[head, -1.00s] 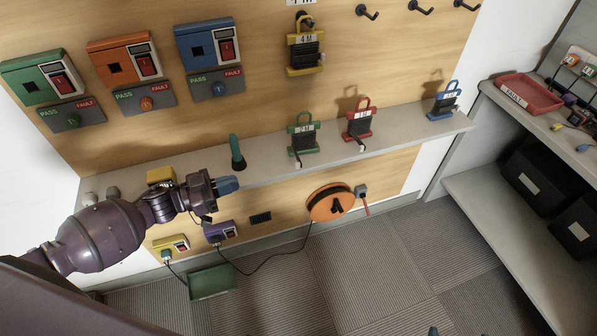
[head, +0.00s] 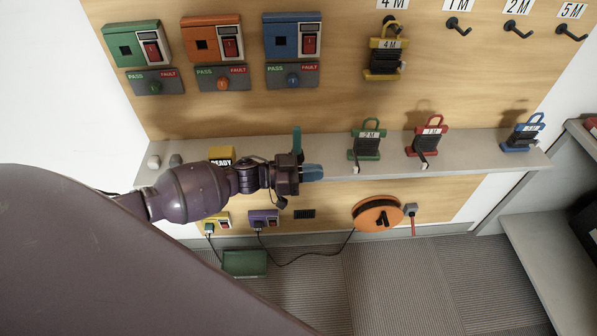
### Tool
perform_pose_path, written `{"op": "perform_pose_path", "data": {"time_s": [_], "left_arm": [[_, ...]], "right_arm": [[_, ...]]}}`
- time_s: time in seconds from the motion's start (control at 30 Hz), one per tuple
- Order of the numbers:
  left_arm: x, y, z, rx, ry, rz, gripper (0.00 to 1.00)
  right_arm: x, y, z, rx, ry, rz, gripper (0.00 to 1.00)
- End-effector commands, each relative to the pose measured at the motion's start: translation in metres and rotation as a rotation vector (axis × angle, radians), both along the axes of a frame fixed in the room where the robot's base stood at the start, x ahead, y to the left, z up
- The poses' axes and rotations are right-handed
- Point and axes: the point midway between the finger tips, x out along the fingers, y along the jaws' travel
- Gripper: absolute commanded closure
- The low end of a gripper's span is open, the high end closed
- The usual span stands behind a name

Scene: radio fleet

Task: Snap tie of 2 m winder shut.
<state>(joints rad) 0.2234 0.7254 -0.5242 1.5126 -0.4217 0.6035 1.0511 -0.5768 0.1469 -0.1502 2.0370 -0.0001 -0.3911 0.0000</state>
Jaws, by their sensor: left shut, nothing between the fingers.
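Three winders with dark cord stand on the grey shelf: a green one (head: 368,144), a red one (head: 426,141) and a blue one (head: 522,136). The green one's label seems to read 2 M, but the small print is hard to tell. A pale-tipped tie or cord end (head: 357,168) sticks out at the green winder's front; whether it is snapped cannot be made out. My right gripper is not in view.
A yellow 4 M winder (head: 386,57) hangs on the board beside empty hooks (head: 458,27). A teal-handled tool (head: 297,141) stands behind my left gripper. An orange reel (head: 377,214) is below the shelf. The shelf is clear between the red and blue winders.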

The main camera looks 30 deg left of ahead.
Motion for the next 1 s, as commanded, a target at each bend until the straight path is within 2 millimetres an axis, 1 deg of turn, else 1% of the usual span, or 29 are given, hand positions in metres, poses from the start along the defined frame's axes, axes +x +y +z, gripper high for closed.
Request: {"op": "perform_pose_path", "data": {"time_s": [0.03, 0.2, 0.4, 0.6, 1.0], "left_arm": [[0.006, -0.008, 0.001, -0.001, -0.003, -0.001, 1.0], [0.022, -0.032, 0.0, -0.001, -0.001, 0.0, 1.0], [0.035, -0.05, 0.0, 0.001, -0.001, 0.0, 1.0], [0.04, -0.058, 0.0, 0.0, 0.0, 0.001, 1.0], [0.041, -0.058, 0.0, 0.001, -0.001, 0.002, 1.0]], "right_arm": [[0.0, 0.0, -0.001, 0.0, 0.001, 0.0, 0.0], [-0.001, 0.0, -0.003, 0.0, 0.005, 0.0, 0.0], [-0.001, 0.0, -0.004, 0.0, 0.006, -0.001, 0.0], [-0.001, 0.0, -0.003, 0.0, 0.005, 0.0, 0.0], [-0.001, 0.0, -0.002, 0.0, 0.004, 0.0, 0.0]]}}
